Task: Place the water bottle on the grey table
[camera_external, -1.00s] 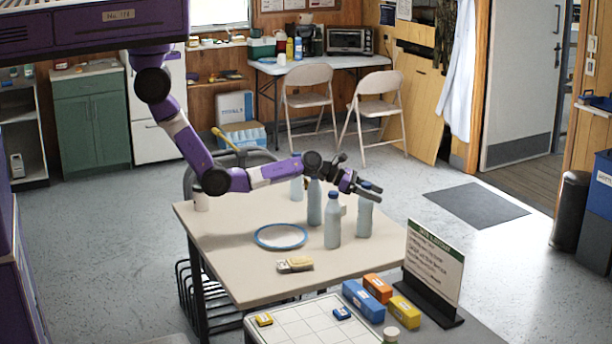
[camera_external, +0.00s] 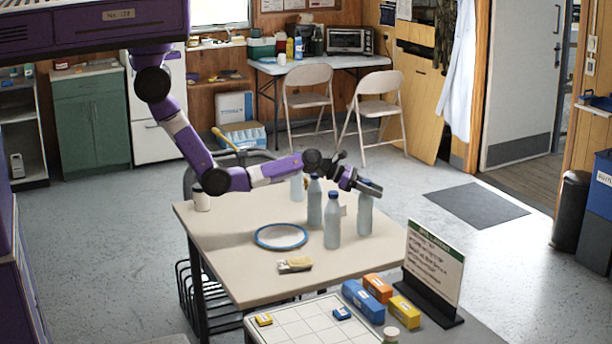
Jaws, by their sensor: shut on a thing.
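Several pale blue water bottles with dark blue caps stand on a beige table. One bottle (camera_external: 333,228) is at the front of the group, another (camera_external: 315,207) just behind it, and a third farther back is partly hidden by my arm. My gripper (camera_external: 368,188) reaches over the right-hand bottle (camera_external: 365,216) and is shut on its top, which the fingers largely hide. That bottle is upright at the table's right side; I cannot tell whether its base touches the tabletop. The grey table (camera_external: 487,329) is at the front right, its surface partly covered.
The beige table (camera_external: 215,240) also holds a blue-rimmed plate (camera_external: 281,237), a brush-like item (camera_external: 295,265) and a white cup (camera_external: 202,201). A sign (camera_external: 435,262), coloured boxes (camera_external: 363,301) and a gridded white board (camera_external: 297,325) crowd the front. Two folding chairs stand behind.

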